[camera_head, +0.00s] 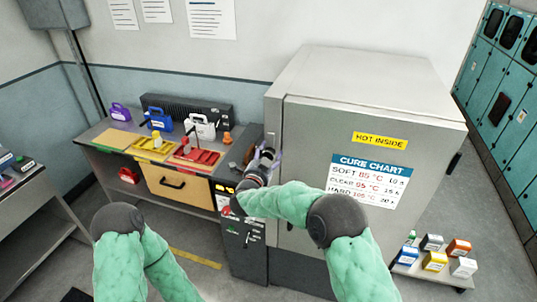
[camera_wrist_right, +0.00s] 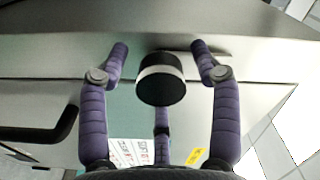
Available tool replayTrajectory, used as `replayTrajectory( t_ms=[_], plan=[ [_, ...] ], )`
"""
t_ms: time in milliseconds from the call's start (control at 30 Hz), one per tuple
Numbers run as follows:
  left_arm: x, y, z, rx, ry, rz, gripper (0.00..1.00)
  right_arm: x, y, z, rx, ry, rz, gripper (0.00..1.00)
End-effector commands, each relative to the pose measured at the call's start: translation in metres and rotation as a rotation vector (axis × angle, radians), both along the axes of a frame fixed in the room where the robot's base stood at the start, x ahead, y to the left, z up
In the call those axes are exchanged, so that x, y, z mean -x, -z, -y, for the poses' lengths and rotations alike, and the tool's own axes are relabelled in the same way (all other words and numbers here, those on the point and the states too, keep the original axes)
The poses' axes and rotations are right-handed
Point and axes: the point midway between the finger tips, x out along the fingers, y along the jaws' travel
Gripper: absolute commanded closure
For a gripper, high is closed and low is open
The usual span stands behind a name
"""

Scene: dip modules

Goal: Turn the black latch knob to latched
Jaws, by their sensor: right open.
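The black latch knob (camera_wrist_right: 161,88), a short round cylinder with a silver band, shows in the right wrist view on the grey metal cabinet (camera_head: 365,110). My right gripper (camera_wrist_right: 160,50) is open, with one purple finger on each side of the knob and a third below it. Gaps show between the fingers and the knob. In the head view my right gripper (camera_head: 271,158) is at the cabinet's left front edge and I cannot make out the knob there. My left arm shows at the lower left, but its gripper is not in view.
The cabinet door carries a yellow "HOT INSIDE" label (camera_head: 380,140) and a cure chart (camera_head: 367,180). A bench with red trays (camera_head: 198,160) and yellow trays (camera_head: 152,148) stands left. A black bar handle (camera_wrist_right: 45,132) is near my right gripper. Small boxes (camera_head: 434,261) stand low at right.

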Motion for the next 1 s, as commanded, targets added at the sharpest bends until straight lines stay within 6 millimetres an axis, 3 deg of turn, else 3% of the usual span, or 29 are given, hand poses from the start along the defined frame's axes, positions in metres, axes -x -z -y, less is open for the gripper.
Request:
replayTrajectory(
  t_ms=[367,500,600,1000],
  plan=[
    [0.0,-0.0003,0.0,0.0,0.0,0.0,0.6,-0.0043,0.0005,0.0015,0.001,0.0,0.0,0.39],
    [0.0,-0.0003,0.0,0.0,0.0,0.0,0.6,-0.0042,0.0006,0.0015,0.001,0.0,0.0,0.78],
    [-0.0001,-0.0003,0.0,0.0,0.0,0.0,0.6,-0.0041,0.0008,0.0015,0.001,0.0,-0.002,1.0],
    [-0.0001,0.0092,0.0,0.0,0.0,0.0,0.6,-0.004,0.0026,0.0011,-0.032,-0.001,0.01,1.0]
  ],
)
